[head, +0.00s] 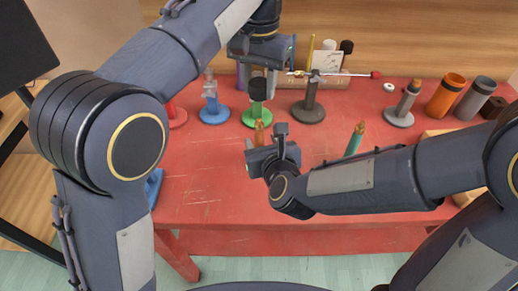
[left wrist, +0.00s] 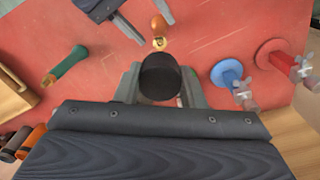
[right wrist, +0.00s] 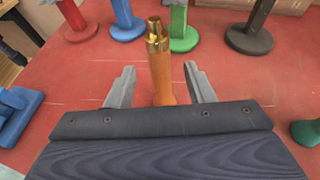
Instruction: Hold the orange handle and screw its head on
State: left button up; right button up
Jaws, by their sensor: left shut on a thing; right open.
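The orange handle (head: 259,133) stands upright with its brass threaded tip on top; the tip also shows in the left wrist view (left wrist: 159,43). My right gripper (right wrist: 160,86) is open, its fingers on either side of the orange handle with visible gaps. My left gripper (left wrist: 160,85) is shut on a black cylindrical head (left wrist: 160,77). In the head view this black head (head: 258,89) appears above and behind the handle, apart from it, in front of the green stand. Its underside is hidden.
A teal handle (head: 355,139) stands to the right. Red (head: 178,116), blue (head: 213,110), green (head: 255,117) and grey (head: 309,110) stands line the back. An orange cup (head: 446,95) and a grey cup (head: 475,97) stand at back right. The red table's (head: 215,175) front left is mostly clear.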

jog(key=x, duration=0.5)
jog(key=shift+w+f, duration=0.1)
jog(key=shift+w, duration=0.2)
grip_shut()
